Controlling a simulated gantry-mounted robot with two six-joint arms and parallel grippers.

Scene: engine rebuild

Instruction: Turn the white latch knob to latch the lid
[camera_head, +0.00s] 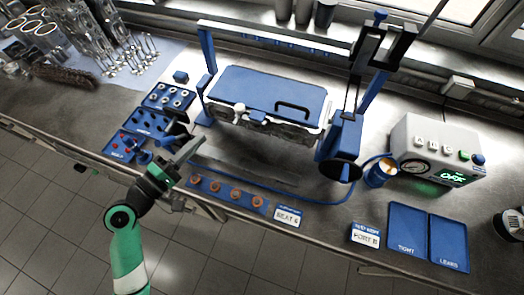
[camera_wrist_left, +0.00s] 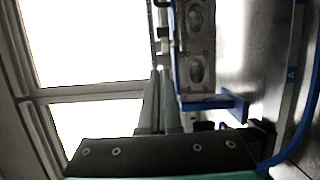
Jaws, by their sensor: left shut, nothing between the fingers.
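The blue lid (camera_head: 265,92) with a black handle (camera_head: 292,108) lies over a metal engine part held in a blue frame. A small white knob (camera_head: 239,113) is at the lid's front edge, left of the handle. My left gripper (camera_head: 196,149) is in front of and to the left of the knob, clearly apart from it. Its fingers are shut and empty; they also show together in the left wrist view (camera_wrist_left: 160,82). I cannot clearly make out the knob in the wrist view. My right gripper is not in view.
Blue parts trays (camera_head: 126,146) stand left of my gripper. A blue strip with several rings (camera_head: 228,193) lies along the front edge. A white gauge box (camera_head: 438,150) reading OFF, a brass-coloured cup (camera_head: 378,177) and two flat blue trays (camera_head: 408,228) are at the right.

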